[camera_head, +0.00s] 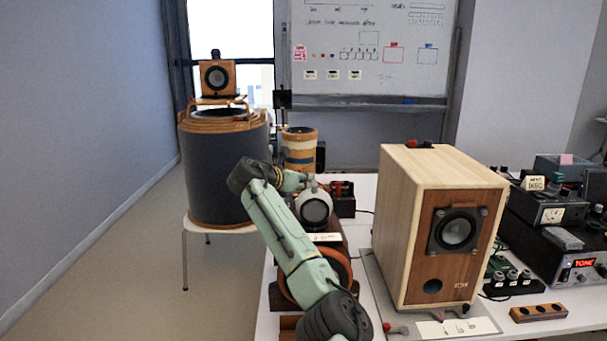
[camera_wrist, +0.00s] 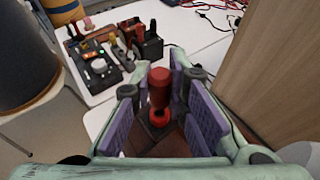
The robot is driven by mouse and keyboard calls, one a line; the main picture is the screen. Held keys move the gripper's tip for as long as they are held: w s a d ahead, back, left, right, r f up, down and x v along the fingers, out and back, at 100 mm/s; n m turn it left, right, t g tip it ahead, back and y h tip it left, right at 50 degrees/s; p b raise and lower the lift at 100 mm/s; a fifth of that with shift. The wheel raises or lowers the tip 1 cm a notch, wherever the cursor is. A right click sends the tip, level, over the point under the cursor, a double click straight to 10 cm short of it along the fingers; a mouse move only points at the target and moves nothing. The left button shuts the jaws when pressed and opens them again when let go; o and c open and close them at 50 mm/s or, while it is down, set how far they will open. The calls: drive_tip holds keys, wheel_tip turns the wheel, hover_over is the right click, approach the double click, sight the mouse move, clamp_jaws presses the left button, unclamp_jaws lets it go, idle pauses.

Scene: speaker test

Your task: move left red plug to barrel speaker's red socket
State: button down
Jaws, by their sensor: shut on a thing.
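My gripper (camera_wrist: 161,84) has its purple pads on both sides of a red plug (camera_wrist: 160,88) and is shut on it. The plug is upright, with a red ring at its foot over a dark brown surface; I cannot tell whether the two touch. In the head view my arm reaches over the table, and its end is mostly hidden near a white round speaker (camera_head: 313,208). A big dark barrel (camera_head: 226,170) with a wooden rim stands at the left, with a small red piece (camera_head: 240,118) on top. I cannot make out its socket.
A tall wooden speaker (camera_head: 400,215) stands close on the right. A striped barrel (camera_head: 299,150) and a black box (camera_head: 342,203) are behind. Electronics (camera_head: 560,245) crowd the right. Floor is clear at left.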

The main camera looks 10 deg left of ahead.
drive_tip(key=shift+f+p, duration=0.35)
drive_tip(key=shift+p, duration=0.05)
idle(0.9)
drive_tip(key=shift+p, duration=0.45)
drive_tip(key=shift+f, duration=0.95)
idle(0.9)
drive_tip(key=c, duration=1.5)
unclamp_jaws()
drive_tip(key=shift+r, duration=3.8)
drive_tip(key=shift+a, duration=0.1)
